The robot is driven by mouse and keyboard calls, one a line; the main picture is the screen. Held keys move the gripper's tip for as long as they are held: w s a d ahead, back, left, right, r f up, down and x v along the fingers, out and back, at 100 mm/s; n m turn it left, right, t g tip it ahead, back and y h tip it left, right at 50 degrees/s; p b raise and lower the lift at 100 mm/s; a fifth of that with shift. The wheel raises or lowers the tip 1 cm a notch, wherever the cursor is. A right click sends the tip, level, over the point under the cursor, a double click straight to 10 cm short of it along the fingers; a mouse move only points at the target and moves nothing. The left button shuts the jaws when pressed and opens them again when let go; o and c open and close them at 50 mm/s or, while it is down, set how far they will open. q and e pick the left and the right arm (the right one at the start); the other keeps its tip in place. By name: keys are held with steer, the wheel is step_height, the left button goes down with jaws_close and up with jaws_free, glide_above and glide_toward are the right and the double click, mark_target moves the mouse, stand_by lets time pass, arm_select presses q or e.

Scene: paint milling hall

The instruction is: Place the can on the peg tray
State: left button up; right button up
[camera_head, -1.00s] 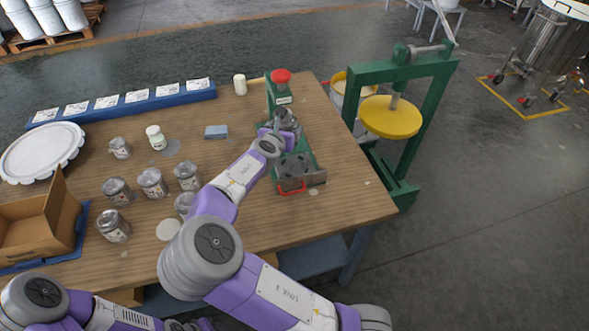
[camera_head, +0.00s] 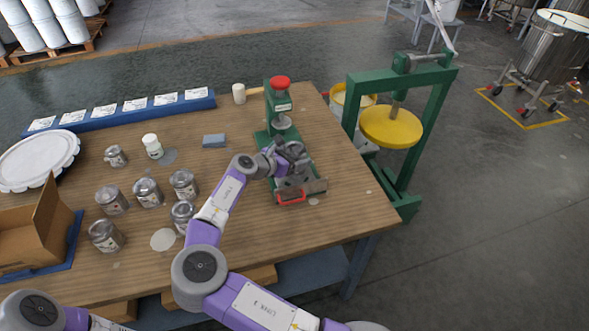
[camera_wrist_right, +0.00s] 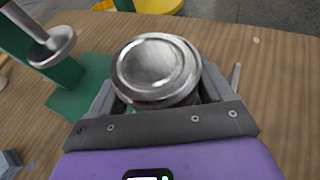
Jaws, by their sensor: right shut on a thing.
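The can (camera_wrist_right: 157,68) is metal with a round silver lid. My right gripper (camera_head: 286,158) is shut on it, one finger on each side in the right wrist view. In the head view the can (camera_head: 292,150) is over the peg tray (camera_head: 316,187), at the front of the green press. The tray has a red handle (camera_head: 290,197) at its front. The gripper and can hide most of the tray, so I cannot tell whether the can touches it. My left arm shows at the lower left; its gripper is out of view.
The green press (camera_head: 281,98) has a red knob and a round plunger (camera_wrist_right: 52,48) beside the can. Several other cans (camera_head: 148,193), a cardboard box (camera_head: 40,225) and a blue-grey block (camera_head: 214,140) are on the table's left.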

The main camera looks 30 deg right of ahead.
step_height(320, 180, down, 4)
steer(key=shift+r+b, duration=0.1)
steer(key=shift+b, duration=0.5)
steer(key=shift+r, duration=0.1)
steer(key=o, duration=1.2)
steer(key=shift+f, duration=0.2)
steer(key=shift+r, duration=0.2)
steer(key=p+v, duration=0.3)
steer(key=v, duration=0.9)
steer(key=shift+f, duration=0.1)
